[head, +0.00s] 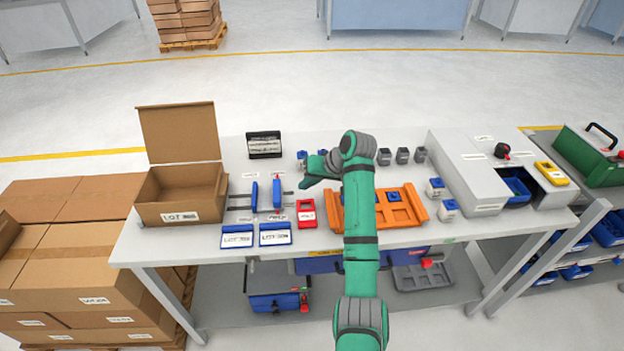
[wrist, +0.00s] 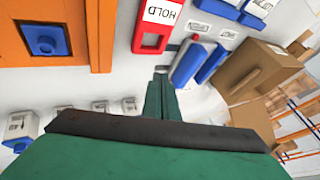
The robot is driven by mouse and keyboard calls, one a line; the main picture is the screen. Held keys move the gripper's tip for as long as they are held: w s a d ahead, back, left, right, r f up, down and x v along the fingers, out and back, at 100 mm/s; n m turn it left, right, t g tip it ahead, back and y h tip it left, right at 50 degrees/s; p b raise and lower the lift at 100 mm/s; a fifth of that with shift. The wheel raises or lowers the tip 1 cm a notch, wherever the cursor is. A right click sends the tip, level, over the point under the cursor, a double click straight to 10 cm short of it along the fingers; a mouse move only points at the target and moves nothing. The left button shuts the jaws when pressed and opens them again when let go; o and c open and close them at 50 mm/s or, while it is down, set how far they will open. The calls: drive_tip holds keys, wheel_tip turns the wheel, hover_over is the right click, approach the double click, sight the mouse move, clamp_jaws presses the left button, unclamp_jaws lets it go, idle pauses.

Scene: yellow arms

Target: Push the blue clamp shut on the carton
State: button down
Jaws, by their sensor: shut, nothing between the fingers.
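The clamp shows as two upright blue bars, a left one (head: 254,195) and a right one (head: 277,192), on dark rails on the table. A gap separates the bars in the head view. In the wrist view the nearer blue bar (wrist: 187,62) lies just right of my fingertips. The open brown carton (head: 180,205) with a LOT label stands left of the clamp; it also shows in the wrist view (wrist: 255,72). My gripper (head: 304,184) is shut and empty, right of the clamp. Its green fingers (wrist: 160,78) point at the table; contact with the bar cannot be told.
A red HOLD holder (head: 306,214) lies close to my gripper. An orange tray (head: 405,210) lies right, partly behind my arm. Two blue-edged label plates (head: 237,237) lie at the front. A black label stand (head: 264,145) stands behind the clamp.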

sight(282, 193)
drive_tip(key=x, duration=0.3)
drive_tip(key=shift+w+f, duration=0.1)
drive_tip(key=shift+f, duration=0.05)
drive_tip(key=shift+a, duration=2.05)
